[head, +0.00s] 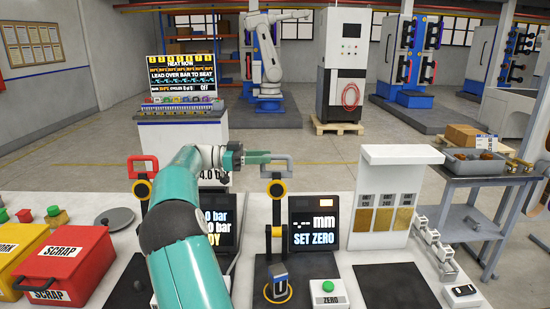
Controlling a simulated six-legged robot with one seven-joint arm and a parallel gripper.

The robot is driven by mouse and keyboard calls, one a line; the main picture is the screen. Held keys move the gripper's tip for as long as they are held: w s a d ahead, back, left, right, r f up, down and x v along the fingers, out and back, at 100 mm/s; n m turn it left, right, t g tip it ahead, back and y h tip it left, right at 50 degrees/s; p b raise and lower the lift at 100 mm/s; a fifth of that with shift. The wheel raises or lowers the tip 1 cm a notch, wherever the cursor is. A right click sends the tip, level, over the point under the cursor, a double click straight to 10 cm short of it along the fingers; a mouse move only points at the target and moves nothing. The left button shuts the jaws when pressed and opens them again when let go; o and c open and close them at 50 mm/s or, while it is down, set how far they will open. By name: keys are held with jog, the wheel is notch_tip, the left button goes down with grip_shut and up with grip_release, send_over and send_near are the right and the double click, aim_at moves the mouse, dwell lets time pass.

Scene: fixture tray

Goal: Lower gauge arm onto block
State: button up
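The gauge arm is a stand with a grey loop handle (291,168) at its top and a black and yellow round joint (277,189) below. Its stem runs down to a yellow collar near the bench. Below it a small dark blue and grey block (279,283) sits on a round base on a dark mat; I cannot tell whether the gauge tip touches it. My gripper (262,157) points right, with its fingertips at the left side of the grey handle. The view is too small to show whether the fingers are apart or closed on it.
A display (313,228) reads "mm" and "SET ZERO". A green ZERO button (328,287) stands in front. A similar stand with a red handle (143,165) is left of my arm. A red SCRAP bin (66,262) is far left. A dark mat (398,287) lies bare at right.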

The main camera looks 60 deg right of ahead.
aim_at(275, 157)
jog(key=x, duration=0.4)
grip_shut()
dwell(0.4)
